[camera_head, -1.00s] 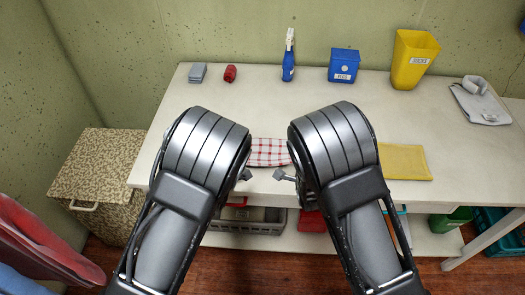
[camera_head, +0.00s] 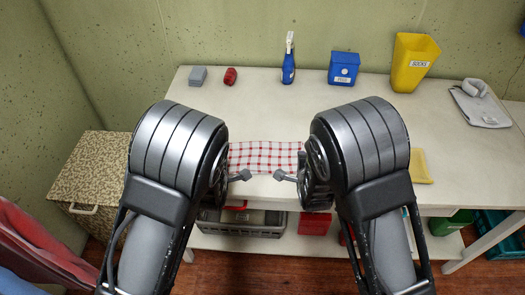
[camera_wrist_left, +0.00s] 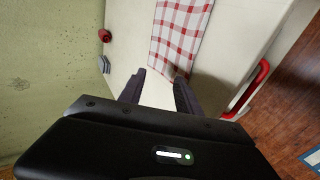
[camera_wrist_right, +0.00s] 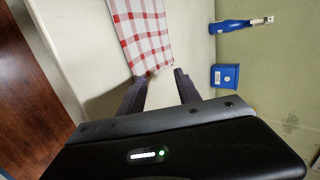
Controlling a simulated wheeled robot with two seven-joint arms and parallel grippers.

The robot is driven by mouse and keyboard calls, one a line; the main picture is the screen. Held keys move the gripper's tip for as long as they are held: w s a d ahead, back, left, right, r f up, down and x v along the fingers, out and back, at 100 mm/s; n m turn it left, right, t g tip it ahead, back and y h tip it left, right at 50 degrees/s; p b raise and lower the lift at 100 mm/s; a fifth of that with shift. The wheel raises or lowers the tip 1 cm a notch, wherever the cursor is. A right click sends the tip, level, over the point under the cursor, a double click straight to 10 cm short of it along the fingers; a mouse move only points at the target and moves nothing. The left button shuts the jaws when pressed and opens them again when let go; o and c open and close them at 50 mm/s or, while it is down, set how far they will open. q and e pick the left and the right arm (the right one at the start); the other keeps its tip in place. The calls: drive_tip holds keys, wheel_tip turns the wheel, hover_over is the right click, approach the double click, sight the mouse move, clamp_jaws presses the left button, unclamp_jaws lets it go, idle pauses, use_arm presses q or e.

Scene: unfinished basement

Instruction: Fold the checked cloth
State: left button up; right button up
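The red-and-white checked cloth (camera_head: 265,156) lies flat near the front edge of the white table, between my two arms, which hide its sides in the head view. In the left wrist view the cloth (camera_wrist_left: 182,30) lies beyond the fingertips of my left gripper (camera_wrist_left: 160,75). Those fingers are apart with nothing between them. In the right wrist view the cloth (camera_wrist_right: 140,35) has its near end close to the fingertips of my right gripper (camera_wrist_right: 160,75), which are also apart and empty. Part of the cloth runs out of both wrist views.
A yellow cloth (camera_head: 420,167) is partly hidden by my right arm. A red item (camera_head: 230,75), blue bottle (camera_head: 288,62), blue box (camera_head: 343,68), yellow bin (camera_head: 410,62) and grey cloth (camera_head: 480,105) line the back and right. The table (camera_head: 255,105) is clear in the middle.

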use_arm(q)
drive_tip(key=s+r, duration=0.5)
drive_tip(key=r, duration=0.1)
drive_tip(key=shift+r, duration=0.15)
use_arm(e)
drive_tip(key=s+r, duration=0.5)
drive_tip(key=r, duration=0.1)
drive_tip(key=shift+r, duration=0.2)
